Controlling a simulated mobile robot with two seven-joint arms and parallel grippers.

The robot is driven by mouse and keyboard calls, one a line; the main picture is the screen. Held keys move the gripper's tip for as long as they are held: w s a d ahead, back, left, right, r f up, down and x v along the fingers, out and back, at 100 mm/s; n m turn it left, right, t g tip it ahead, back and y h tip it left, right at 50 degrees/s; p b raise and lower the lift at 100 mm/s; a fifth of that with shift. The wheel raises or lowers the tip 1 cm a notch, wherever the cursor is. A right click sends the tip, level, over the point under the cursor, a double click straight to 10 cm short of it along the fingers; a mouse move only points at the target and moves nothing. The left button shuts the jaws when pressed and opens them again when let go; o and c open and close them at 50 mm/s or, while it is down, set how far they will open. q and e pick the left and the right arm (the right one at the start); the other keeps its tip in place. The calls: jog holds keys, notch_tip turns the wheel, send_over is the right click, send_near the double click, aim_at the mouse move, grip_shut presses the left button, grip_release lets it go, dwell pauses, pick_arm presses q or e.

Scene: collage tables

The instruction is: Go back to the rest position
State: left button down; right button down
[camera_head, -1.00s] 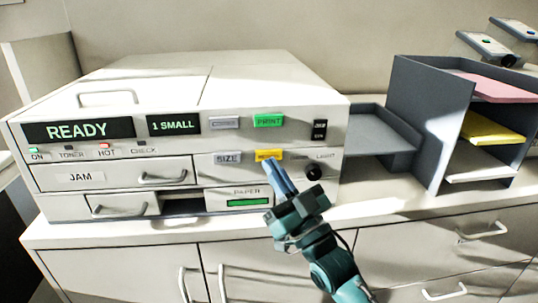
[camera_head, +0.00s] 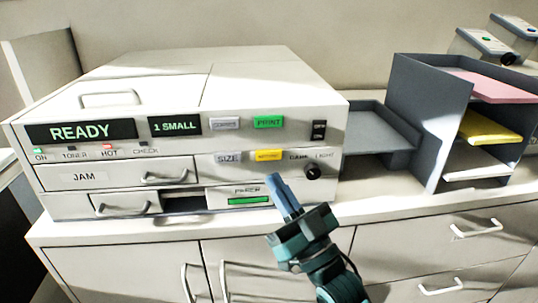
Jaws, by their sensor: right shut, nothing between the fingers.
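My right gripper (camera_head: 281,190) is shut and empty. It hangs in front of the copier's lower right part, just below the yellow button (camera_head: 268,156) and apart from it. Its arm comes in from the bottom right. The copier (camera_head: 130,116) is a white box machine with a "READY" display (camera_head: 80,132) and a "1 SMALL" display (camera_head: 175,126). A green PRINT button (camera_head: 268,122), a grey SIZE button (camera_head: 228,158) and a black knob (camera_head: 312,172) are on its front. My left gripper is not in view.
The copier stands on a white cabinet (camera_head: 120,232) with handled doors and drawers. A grey output tray (camera_head: 375,130) sticks out at its right. A dark grey shelf rack (camera_head: 430,85) holds pink, yellow and white paper. Two small devices with buttons (camera_head: 487,38) stand at the back right.

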jog(key=s+d+f+m+g+h, duration=0.2)
jog(key=f+h, duration=0.2)
jog(key=f, duration=0.6)
jog(key=s+d+f+m+g+h, duration=0.1)
jog(key=s+d+f+g+h, duration=0.15)
jog(key=f, duration=0.75)
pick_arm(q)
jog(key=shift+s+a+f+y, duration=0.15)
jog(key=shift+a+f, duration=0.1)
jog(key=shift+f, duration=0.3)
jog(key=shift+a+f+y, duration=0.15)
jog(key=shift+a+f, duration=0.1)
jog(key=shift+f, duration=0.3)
pick_arm(e)
jog(key=s+d+f+g+h, duration=0.2)
jog(key=s+f+g, duration=0.1)
jog(key=s+f, duration=0.3)
jog(key=s+d+f+m+g+h, duration=0.1)
jog(key=s+d+f+g+h, duration=0.1)
jog(key=s+f, duration=0.4)
notch_tip(320, 180, down, 2)
jog(key=shift+d+f+g, duration=0.2)
jog(key=shift+d+g, duration=0.3)
jog(key=shift+g, duration=0.15)
